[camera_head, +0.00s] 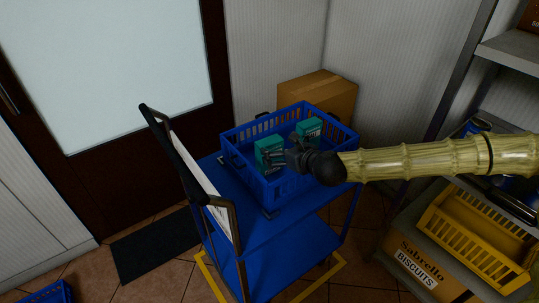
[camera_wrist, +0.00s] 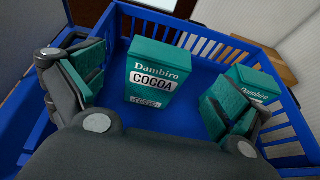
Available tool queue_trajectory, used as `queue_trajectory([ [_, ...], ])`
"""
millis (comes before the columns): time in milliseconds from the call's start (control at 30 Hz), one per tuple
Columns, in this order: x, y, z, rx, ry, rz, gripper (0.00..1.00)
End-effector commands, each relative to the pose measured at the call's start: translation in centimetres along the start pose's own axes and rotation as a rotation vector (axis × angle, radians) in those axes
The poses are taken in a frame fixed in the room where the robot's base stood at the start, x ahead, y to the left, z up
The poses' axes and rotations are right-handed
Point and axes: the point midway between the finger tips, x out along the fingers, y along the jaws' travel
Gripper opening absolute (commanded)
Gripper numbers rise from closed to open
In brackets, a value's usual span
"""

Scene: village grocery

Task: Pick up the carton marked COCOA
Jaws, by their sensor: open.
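The teal carton marked COCOA (camera_wrist: 158,62) stands in the blue basket in the wrist view, its label facing me. In the head view it appears to be the left teal carton (camera_head: 266,146). My gripper (camera_head: 283,152) is over the basket, close to this carton. In the wrist view my gripper (camera_wrist: 157,84) is open, with one finger to each side of the carton and a visible gap to each. The fingers have teal inner pads. Nothing is held. The carton's lower edge is close to the gripper body.
A second teal Dambiro carton (camera_wrist: 254,82) stands to the right, partly behind my right finger; its product word is hidden. The basket (camera_head: 235,158) sits on a blue trolley (camera_head: 280,225) with an upright handle. A cardboard box (camera_head: 325,92) is behind. Shelves with a yellow crate (camera_head: 470,240) stand right.

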Motion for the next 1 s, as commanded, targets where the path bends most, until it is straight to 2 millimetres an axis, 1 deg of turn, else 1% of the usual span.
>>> queue_trajectory([
  [100, 0.9, 0.0, 0.0, -0.001, 0.0, 0.0, 1.0],
  [267, 1.7, 0.0, 0.1, -0.001, 0.0, 0.001, 1.0],
  [467, 4.2, -0.2, 0.6, 0.0, 0.001, 0.0, 1.0],
  [600, 5.7, -0.2, 0.4, -0.001, 0.001, 0.001, 1.0],
  [733, 6.3, -0.2, 0.4, -0.001, 0.0, 0.001, 1.0],
  [933, 6.4, -0.2, 0.4, -0.001, 0.0, 0.001, 1.0],
  [967, 6.4, -0.2, 0.4, -0.001, 0.0, 0.001, 0.98],
  [1000, 6.4, -0.2, 0.4, -0.001, 0.0, 0.001, 0.91],
])
